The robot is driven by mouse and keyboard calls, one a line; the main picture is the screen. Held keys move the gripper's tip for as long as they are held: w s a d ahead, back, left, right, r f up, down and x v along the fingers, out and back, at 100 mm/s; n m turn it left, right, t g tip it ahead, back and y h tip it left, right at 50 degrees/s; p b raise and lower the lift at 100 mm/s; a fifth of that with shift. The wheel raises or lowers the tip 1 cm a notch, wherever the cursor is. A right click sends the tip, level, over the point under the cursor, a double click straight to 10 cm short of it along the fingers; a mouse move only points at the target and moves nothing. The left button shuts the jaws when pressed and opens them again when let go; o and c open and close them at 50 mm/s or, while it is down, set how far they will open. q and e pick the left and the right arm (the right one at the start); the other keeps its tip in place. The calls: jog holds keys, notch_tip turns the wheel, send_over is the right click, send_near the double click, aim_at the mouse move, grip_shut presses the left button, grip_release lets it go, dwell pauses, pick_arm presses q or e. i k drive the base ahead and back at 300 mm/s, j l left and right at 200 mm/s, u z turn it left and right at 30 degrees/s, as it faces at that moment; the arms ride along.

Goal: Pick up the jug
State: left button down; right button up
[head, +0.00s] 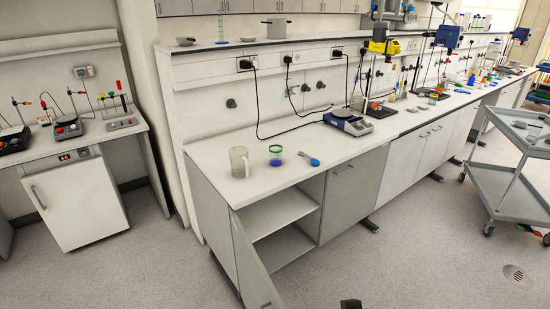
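The jug (239,162) is a translucent, greyish-white vessel with a handle. It stands upright on the near left end of the white lab bench (215,152), close to the edge above an open cabinet. Nothing touches it. I see neither of my grippers clearly in the head view. Only a small dark piece shows at the bottom edge, right of the middle, and I cannot tell whether it is part of my arm.
A small blue and green container (276,155) and a blue scoop-like item (311,159) lie right of the jug. A balance (348,123) stands farther back. A cabinet door (256,262) hangs open below the bench. A grey cart (510,185) stands right; the front floor is clear.

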aim_at(239, 156)
jog(key=i+j+z, duration=0.1)
jog(key=z, duration=1)
jog(key=j+z, duration=0.35)
jog(key=j, duration=0.15)
jog(key=j+z, duration=0.35)
jog(key=j, duration=0.15)
jog(key=j+z, duration=0.35)
jog(key=k+j, duration=0.1)
jog(key=j, duration=1)
jog(key=k+z, duration=0.05)
